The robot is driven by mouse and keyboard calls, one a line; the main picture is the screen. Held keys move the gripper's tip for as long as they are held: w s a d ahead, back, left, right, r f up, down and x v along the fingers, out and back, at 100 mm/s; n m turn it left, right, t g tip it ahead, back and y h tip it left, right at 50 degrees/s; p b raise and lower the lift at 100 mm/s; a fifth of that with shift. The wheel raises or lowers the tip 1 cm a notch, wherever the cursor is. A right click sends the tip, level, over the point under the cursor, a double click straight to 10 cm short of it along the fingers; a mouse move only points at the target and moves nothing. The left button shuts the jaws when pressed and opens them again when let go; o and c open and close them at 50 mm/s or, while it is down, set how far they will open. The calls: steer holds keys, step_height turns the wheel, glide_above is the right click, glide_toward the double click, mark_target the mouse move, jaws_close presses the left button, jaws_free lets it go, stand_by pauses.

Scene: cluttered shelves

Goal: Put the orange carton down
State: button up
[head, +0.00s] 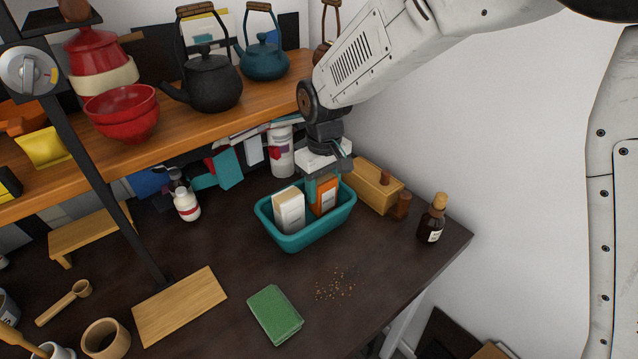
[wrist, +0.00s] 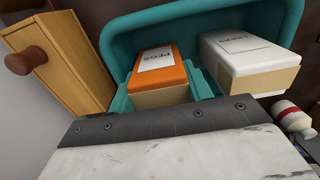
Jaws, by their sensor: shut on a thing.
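The orange carton (head: 325,196) stands upright inside the teal tub (head: 301,238) in the head view. In the wrist view the orange carton (wrist: 158,73) shows its orange top with a white label, and the tub's rim (wrist: 140,22) runs around it. My gripper (head: 323,182) reaches down into the tub from above, its teal fingers shut on the carton. The fingers also show on both sides of the carton in the wrist view (wrist: 160,92). Whether the carton touches the tub's floor is hidden.
A white carton (head: 289,212) stands beside the orange one in the tub. A wooden box (head: 374,186) is close behind on the right, with a dark bottle (head: 432,219) further right. A shelf (head: 240,92) is above left. A green sponge (head: 275,314) and crumbs (head: 335,285) lie in front.

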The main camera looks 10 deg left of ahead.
steer(key=shift+f, duration=0.6)
steer(key=o, duration=1.2)
steer(key=shift+c, duration=0.2)
